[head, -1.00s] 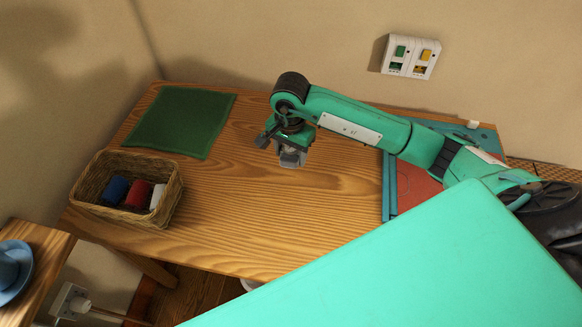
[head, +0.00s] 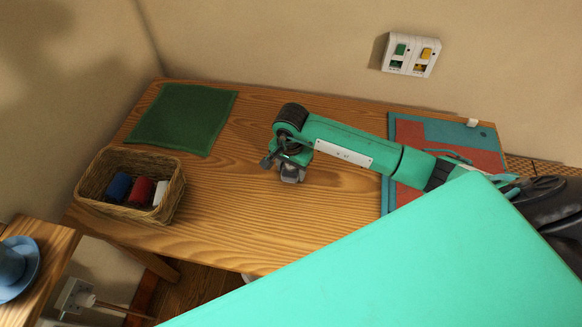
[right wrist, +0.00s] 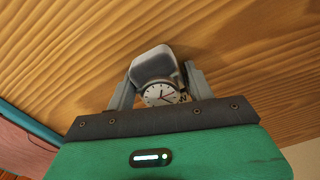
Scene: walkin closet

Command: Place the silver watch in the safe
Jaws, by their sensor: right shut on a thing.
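The silver watch, with a white round face (right wrist: 161,95) and a grey band or cushion-like part above it, sits between the fingers of my right gripper (right wrist: 158,88) in the right wrist view. The right gripper is shut on it. In the head view my right gripper (head: 287,175) points down over the middle of the wooden table, with the grey part of the watch (head: 292,174) at its tip. I cannot tell whether the watch touches the table. The safe is not recognisable in these views. My left gripper is not in view.
A wicker basket (head: 130,213) with blue, red and white rolls stands at the table's left. A green cloth (head: 183,118) lies behind it. A teal and red mat (head: 455,133) lies at the right.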

